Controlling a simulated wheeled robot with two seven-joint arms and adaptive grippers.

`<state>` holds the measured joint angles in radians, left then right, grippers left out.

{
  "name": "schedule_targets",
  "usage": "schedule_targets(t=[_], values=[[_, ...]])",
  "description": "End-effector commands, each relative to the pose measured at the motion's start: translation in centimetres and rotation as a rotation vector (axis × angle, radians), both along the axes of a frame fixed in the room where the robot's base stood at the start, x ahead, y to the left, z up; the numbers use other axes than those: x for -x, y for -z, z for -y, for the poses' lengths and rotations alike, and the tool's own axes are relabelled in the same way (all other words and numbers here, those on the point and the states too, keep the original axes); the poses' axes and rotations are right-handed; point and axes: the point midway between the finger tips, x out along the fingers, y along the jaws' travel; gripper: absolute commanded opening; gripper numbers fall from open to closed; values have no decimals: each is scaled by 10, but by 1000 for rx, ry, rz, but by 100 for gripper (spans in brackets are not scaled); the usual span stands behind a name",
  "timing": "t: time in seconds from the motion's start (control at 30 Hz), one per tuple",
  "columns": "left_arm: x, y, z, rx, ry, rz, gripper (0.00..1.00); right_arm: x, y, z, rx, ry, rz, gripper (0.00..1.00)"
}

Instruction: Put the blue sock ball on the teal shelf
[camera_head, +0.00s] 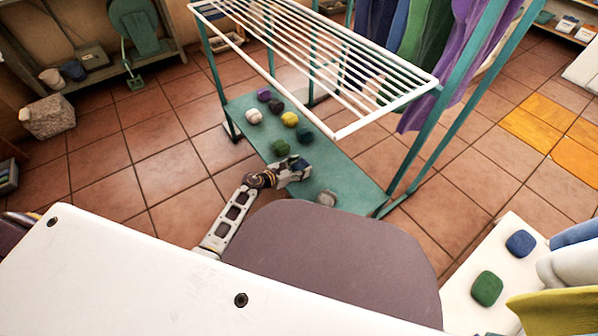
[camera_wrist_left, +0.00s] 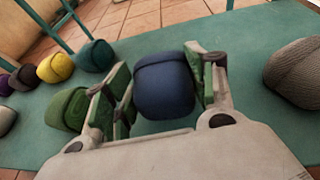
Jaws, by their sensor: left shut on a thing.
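The blue sock ball (camera_wrist_left: 165,86) sits between the green-padded fingers of my left gripper (camera_wrist_left: 163,92), which is shut on it. In the head view my left gripper (camera_head: 298,168) is over the low teal shelf (camera_head: 345,186) under the drying rack. The gripper mostly hides the blue ball in that view. In the left wrist view the teal shelf (camera_wrist_left: 235,45) spreads behind and around the ball. I cannot tell whether the ball touches the shelf. My right gripper is not in view.
On the shelf, a green ball (camera_head: 281,147) and a dark teal ball (camera_head: 305,135) lie beyond my gripper; a grey ball (camera_head: 326,198) lies nearer. Yellow (camera_head: 290,119), white (camera_head: 253,116) and other balls lie farther back. The white rack bars (camera_head: 330,70) hang above.

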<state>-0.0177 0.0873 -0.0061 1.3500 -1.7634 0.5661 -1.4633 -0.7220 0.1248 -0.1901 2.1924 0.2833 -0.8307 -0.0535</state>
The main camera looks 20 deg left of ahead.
Motion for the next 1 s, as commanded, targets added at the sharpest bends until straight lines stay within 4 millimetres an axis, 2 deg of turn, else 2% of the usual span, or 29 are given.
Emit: schedule_targets(t=[0.2, 0.77, 0.8, 0.97, 1.0], values=[[0, 18, 1, 1, 1, -1, 33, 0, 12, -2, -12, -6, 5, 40], [0, 22, 0, 0, 1, 1, 33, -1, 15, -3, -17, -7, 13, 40], [0, 23, 0, 1, 1, 1, 57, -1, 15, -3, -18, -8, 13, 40], [0, 22, 0, 1, 1, 1, 78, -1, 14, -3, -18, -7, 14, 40], [0, 22, 0, 1, 1, 1, 78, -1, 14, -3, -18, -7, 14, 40]])
